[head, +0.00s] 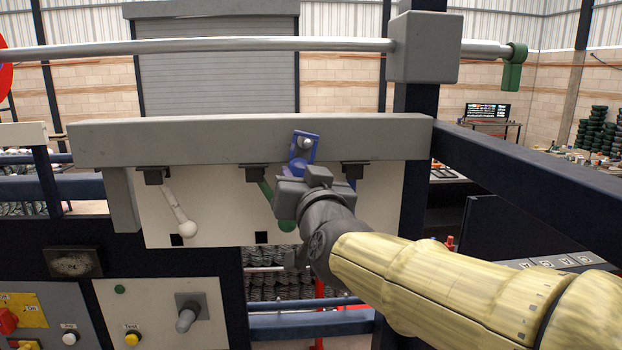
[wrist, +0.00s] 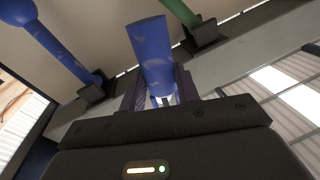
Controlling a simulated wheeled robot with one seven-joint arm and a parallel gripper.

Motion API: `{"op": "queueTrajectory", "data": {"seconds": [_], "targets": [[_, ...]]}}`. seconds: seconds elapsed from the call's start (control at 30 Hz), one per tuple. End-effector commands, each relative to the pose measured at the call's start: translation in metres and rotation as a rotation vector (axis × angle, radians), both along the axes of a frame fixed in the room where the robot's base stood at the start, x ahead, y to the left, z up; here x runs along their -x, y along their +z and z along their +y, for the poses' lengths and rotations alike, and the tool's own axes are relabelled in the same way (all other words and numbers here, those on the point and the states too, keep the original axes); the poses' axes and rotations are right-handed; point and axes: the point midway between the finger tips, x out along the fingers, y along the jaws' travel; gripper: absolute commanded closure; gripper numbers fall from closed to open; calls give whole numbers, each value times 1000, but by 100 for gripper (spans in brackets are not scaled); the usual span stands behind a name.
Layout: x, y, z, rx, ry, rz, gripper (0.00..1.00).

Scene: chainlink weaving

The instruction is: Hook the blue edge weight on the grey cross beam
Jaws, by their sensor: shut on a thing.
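The grey cross beam (head: 200,142) runs across the middle of the head view. A blue plate with a round silver end (head: 301,152), seemingly the upper part of the blue edge weight, shows in front of the beam, just above my gripper (head: 303,184). I cannot tell whether it touches or hangs on the beam. In the wrist view, my gripper (wrist: 158,95) is shut on the blue edge weight (wrist: 152,50), which stands out between the fingers. My gripper hides part of it in the head view.
Several black brackets sit under the beam. A white lever (head: 178,208), a green lever (head: 285,222) and a blue lever (wrist: 50,42) hang from them, close to my gripper. A silver rod (head: 220,46) passes above. A control panel (head: 150,312) is below left.

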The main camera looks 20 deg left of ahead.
Motion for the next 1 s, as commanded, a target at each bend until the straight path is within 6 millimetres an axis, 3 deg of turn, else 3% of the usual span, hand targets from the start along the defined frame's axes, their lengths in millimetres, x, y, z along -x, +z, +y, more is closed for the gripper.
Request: {"op": "queueTrajectory", "data": {"seconds": [0.37,0.4,0.5,1.0], "targets": [[0,2,0,-2,-1,-2,100],[0,2,0,-2,-1,-2,63],[0,1,0,-1,0,-2,43],[5,-3,-8,-1,1,0,43]]}}
